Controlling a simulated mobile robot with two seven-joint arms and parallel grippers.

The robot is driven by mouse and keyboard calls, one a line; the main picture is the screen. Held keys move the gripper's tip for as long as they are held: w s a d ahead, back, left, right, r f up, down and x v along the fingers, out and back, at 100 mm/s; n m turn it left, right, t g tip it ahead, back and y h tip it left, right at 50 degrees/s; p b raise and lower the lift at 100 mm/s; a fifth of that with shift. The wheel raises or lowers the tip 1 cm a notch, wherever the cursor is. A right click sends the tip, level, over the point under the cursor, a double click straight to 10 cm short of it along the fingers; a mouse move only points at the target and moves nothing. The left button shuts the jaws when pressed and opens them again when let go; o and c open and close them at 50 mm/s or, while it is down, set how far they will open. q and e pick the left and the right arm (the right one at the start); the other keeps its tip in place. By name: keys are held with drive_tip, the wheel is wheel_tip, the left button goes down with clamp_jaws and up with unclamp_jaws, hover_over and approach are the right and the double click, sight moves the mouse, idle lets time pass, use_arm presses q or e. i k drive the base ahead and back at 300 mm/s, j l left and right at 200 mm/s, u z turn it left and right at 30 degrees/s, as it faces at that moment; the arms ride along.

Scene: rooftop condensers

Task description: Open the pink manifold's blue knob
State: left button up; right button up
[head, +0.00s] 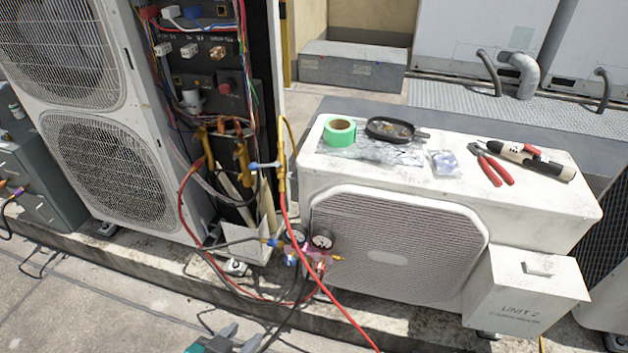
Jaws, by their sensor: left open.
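The pink manifold (305,252) hangs low in front of the left edge of the smaller white condenser, with two round dark-rimmed gauges (322,239) on it. Its blue knob (273,242) is at the manifold's left side; its turn position is too small to tell. My left gripper (240,338) shows at the bottom edge, its two grey fingertips apart and empty, below and left of the manifold and not touching it. Most of this gripper is cut off by the frame. My right gripper is not in view.
Red and dark hoses (343,313) run around the manifold and down past it. The tall condenser (110,150) with open wiring stands left. Green tape (339,131), a black dish (391,130) and red pliers (492,165) lie on the smaller condenser (560,200). Paving in front is mostly clear.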

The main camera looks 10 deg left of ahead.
sight(289, 261)
drive_tip(key=j+z, duration=0.3)
drive_tip(key=j, duration=2.15)
drive_tip(key=i+j, duration=0.45)
drive_tip(key=j+z, duration=0.05)
